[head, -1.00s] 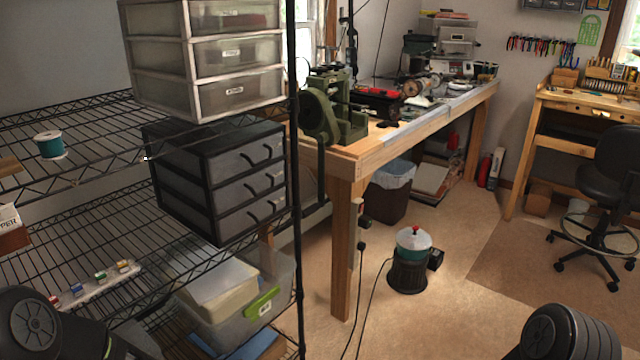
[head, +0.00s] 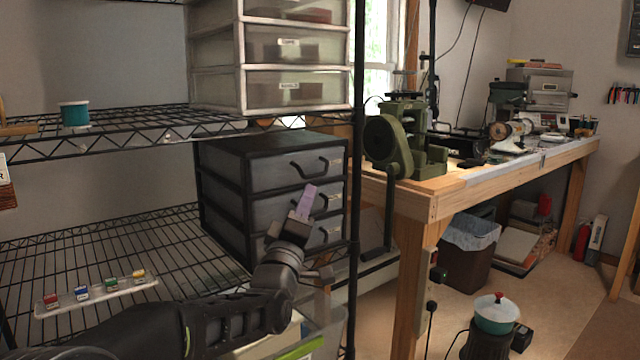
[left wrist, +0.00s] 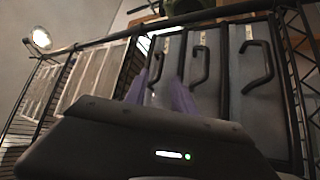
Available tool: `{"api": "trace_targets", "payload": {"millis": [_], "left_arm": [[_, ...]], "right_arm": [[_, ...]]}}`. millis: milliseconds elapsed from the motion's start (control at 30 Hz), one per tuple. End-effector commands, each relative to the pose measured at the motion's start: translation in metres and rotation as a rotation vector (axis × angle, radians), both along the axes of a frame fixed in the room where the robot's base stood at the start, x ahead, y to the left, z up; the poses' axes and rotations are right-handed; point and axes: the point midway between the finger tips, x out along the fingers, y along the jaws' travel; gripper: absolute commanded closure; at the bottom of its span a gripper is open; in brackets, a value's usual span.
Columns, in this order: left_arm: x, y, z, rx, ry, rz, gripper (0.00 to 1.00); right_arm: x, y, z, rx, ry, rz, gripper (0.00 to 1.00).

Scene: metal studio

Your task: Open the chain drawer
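A black drawer unit (head: 225,200) with three grey drawers and black hook-shaped handles stands on the wire shelf; all its drawers look shut. Its top drawer (head: 270,172) shows clearly, while my left gripper (head: 306,202) covers part of the middle one. A pale drawer unit (head: 215,60) stands on the shelf above, also shut. The small labels are too blurred to tell surely which is the chain drawer. In the left wrist view the purple fingers (left wrist: 157,92) are apart and empty, with the handles (left wrist: 200,65) beyond them. My right gripper is out of view.
A black shelf post (head: 356,180) stands just right of the drawers. A teal spool (head: 74,114) sits on the upper shelf; a strip of small coloured spools (head: 95,295) lies on the lower one. A wooden workbench (head: 460,190) is at the right.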

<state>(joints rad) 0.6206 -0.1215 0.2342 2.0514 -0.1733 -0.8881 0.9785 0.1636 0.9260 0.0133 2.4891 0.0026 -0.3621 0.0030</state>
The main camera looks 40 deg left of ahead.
Motion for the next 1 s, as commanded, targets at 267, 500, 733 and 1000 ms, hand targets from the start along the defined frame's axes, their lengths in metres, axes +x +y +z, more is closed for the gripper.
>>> {"api": "trace_targets", "payload": {"millis": [267, 500, 733, 1000], "left_arm": [[0.024, 0.010, 0.010, -0.002, 0.000, 0.001, 0.69], [0.055, 0.022, 0.024, -0.001, 0.001, -0.001, 0.69], [0.066, 0.027, 0.030, 0.001, 0.002, 0.000, 0.69], [0.066, 0.026, 0.029, 0.001, 0.002, 0.000, 0.75]], "right_arm": [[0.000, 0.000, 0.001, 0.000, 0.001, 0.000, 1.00], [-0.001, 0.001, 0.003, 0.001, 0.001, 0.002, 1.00], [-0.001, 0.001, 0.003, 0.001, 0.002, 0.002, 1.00], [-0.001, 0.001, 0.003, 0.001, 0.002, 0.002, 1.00]]}}
